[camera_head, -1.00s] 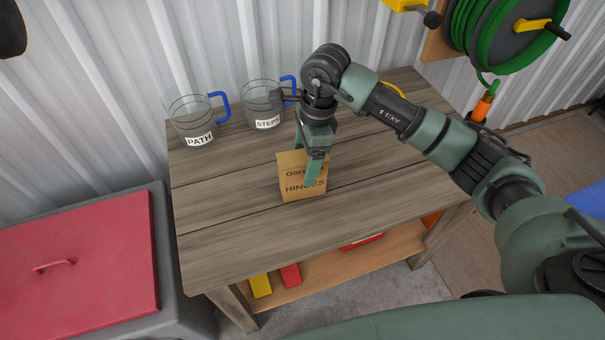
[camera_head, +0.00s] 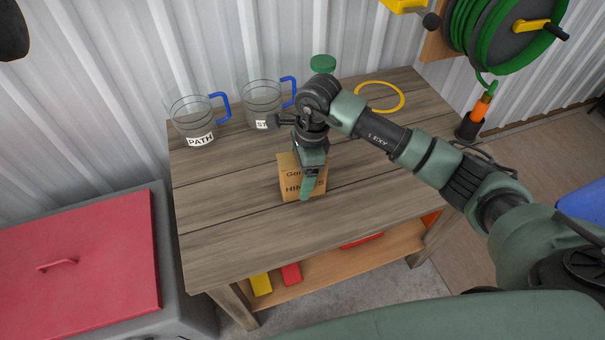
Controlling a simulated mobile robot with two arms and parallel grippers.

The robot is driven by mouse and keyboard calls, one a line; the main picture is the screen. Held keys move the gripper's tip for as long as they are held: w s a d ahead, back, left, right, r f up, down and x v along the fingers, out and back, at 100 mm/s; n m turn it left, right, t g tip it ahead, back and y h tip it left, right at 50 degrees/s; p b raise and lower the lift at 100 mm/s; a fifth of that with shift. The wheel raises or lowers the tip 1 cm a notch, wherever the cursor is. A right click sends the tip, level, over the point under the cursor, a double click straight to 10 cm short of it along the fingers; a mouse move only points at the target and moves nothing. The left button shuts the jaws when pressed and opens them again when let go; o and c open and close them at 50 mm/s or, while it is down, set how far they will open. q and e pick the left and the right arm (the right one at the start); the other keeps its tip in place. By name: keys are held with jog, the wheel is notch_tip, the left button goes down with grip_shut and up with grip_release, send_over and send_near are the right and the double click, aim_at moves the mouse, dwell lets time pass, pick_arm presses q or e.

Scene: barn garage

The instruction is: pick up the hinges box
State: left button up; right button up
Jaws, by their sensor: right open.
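The hinges box (camera_head: 290,187) is a small brown carton with dark print, upright on the wooden table (camera_head: 225,225). My right gripper (camera_head: 306,180) is open and points down at the box. One green finger lies across the front of the box and hides part of its print. The other finger is hidden, so I cannot tell whether it is behind the box. My left gripper is not in view.
Two clear jugs with blue handles, one labelled PATH (camera_head: 195,122) and one partly hidden (camera_head: 262,104), stand at the back left. A yellow ring (camera_head: 380,96) lies at the back right. A green-lidded thing (camera_head: 323,64) stands behind my arm. The front of the table is clear.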

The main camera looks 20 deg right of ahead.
jog(key=shift+f, duration=0.15)
dwell(0.4)
jog(key=c, duration=1.4)
